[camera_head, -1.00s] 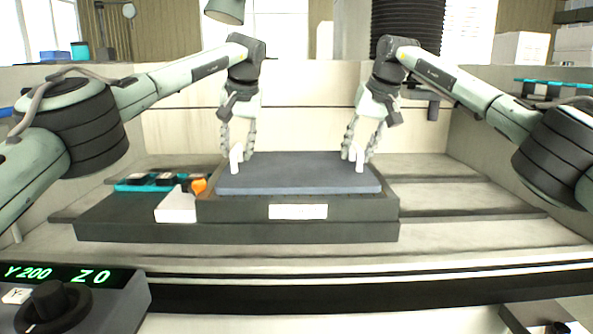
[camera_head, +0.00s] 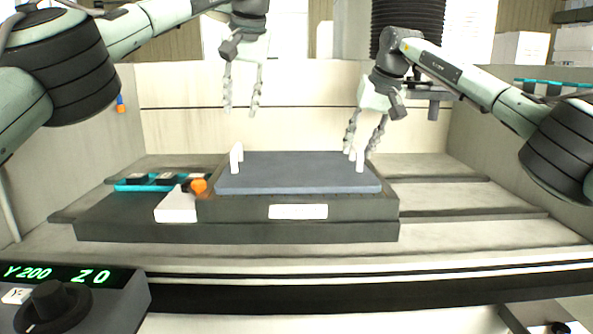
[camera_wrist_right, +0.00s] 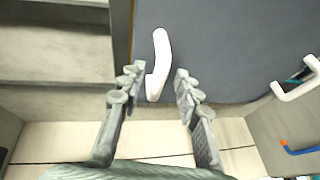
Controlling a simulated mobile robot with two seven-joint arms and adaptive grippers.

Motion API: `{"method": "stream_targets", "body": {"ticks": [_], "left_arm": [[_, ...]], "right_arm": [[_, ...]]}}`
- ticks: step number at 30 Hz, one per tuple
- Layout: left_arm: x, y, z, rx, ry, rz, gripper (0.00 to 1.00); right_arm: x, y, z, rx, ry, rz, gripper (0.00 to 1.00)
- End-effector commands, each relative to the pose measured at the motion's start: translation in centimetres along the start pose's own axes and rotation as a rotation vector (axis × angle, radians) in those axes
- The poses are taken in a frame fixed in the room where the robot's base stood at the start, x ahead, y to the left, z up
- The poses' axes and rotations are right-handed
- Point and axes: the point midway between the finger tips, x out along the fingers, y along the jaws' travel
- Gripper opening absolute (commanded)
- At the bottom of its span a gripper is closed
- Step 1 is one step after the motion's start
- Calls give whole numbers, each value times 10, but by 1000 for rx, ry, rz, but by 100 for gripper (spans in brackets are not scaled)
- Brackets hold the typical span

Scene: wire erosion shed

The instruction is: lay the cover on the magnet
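The cover (camera_head: 297,172) is a flat blue-grey slab with a white handle near each end. It lies flat on the dark magnet block (camera_head: 350,211), which has a white label on its front. My left gripper (camera_head: 241,109) is open and empty, well above the left handle (camera_head: 237,158). My right gripper (camera_head: 360,150) is open at the right handle (camera_head: 360,161). In the right wrist view, the fingers of my right gripper (camera_wrist_right: 158,75) stand apart on either side of the white handle (camera_wrist_right: 160,48), with gaps. The cover's surface (camera_wrist_right: 215,40) fills the upper part there.
A control box (camera_head: 75,305) stands at front left. Slotted bed space (camera_head: 460,200) to the right is clear. Side walls enclose the bed.

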Motion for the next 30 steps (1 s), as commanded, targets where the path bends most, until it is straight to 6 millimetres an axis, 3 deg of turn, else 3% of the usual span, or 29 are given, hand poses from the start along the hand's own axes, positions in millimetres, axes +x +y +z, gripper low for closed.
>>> {"method": "stream_targets", "body": {"ticks": [9,15,30], "left_arm": [[0,0,0,0,0,0,33],[1,0,0,-1,0,0,33],[0,0,0,-1,0,0,33]], "right_arm": [[-69,0,-1,0,3,0,33],[-97,0,0,0,2,0,33],[-105,0,0,0,0,0,33]]}}
